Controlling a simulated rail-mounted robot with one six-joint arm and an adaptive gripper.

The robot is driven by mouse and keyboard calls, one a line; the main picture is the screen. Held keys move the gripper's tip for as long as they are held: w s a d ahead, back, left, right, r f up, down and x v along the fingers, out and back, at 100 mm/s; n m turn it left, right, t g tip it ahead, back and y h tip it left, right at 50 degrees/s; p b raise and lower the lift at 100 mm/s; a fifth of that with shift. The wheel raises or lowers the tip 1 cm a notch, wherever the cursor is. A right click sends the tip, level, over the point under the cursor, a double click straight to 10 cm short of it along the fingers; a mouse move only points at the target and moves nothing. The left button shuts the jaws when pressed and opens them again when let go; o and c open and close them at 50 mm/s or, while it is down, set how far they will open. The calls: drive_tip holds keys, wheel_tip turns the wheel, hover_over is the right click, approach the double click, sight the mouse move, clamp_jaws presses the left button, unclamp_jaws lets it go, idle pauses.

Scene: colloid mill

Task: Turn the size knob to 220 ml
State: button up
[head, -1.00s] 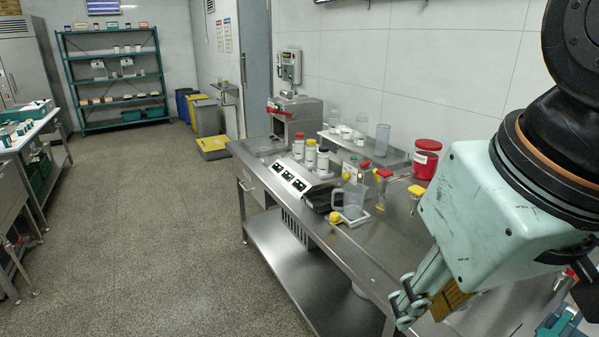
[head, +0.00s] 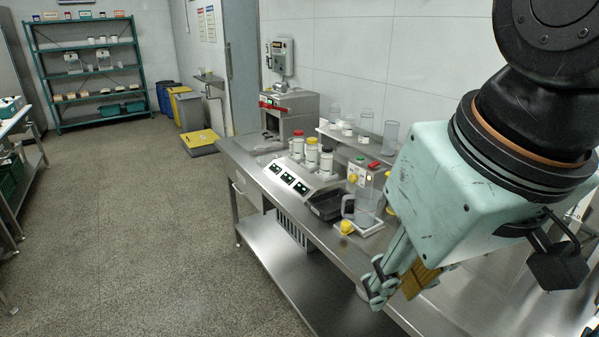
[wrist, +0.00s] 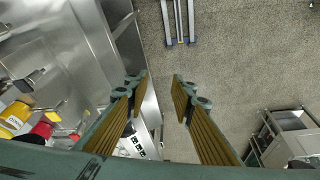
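My gripper (head: 385,285) hangs at the lower right of the head view, in front of the bench. In the wrist view its two ribbed fingers (wrist: 158,85) are apart with nothing between them. A small machine on the bench carries a yellow knob (head: 353,179), a green button (head: 360,158) and a red button (head: 374,165). Another yellow knob (head: 346,227) sits low at the front, by a clear jug (head: 362,208). I cannot read a scale or tell which knob sets the size. My gripper is well apart from both knobs. My arm hides the bench's right part.
The steel bench (head: 262,172) holds three capped bottles (head: 312,152), a black tray (head: 325,205) and a boxy machine (head: 290,110) at its far end. The floor (head: 150,230) left of the bench is clear. Yellow-lidded (wrist: 14,115) and red-lidded (wrist: 42,130) things show in the wrist view.

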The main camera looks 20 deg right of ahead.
idle(0.3)
drive_tip(key=o, duration=0.4)
drive_tip(key=w+d+f+n+g+h+p, duration=0.1)
drive_tip(key=w+d+n+h, duration=0.15)
drive_tip(key=w+d, duration=0.6)
drive_tip(key=w+d+f+n+g+h, duration=0.1)
drive_tip(key=w+d+h, duration=0.35)
drive_tip(key=w, duration=0.75)
drive_tip(key=w+d+f+n+g+h+p, duration=0.1)
drive_tip(key=w+d+n+h, duration=0.15)
drive_tip(key=w+d, duration=0.6)
drive_tip(key=w+f+n+h, duration=0.1)
drive_tip(key=w+f+h, duration=0.15)
drive_tip(key=w, duration=0.85)
drive_tip(key=n+t+h+p, duration=0.1)
drive_tip(key=n+t+p, duration=0.1)
drive_tip(key=n+t, duration=0.45)
approach(352, 178)
drive_tip(key=v, duration=0.5)
drive_tip(key=shift+a+f, duration=0.15)
drive_tip(key=shift+f, duration=0.05)
drive_tip(key=shift+b, duration=0.3)
drive_tip(key=shift+b+x, duration=0.9)
drive_tip(key=shift+x, duration=5.9)
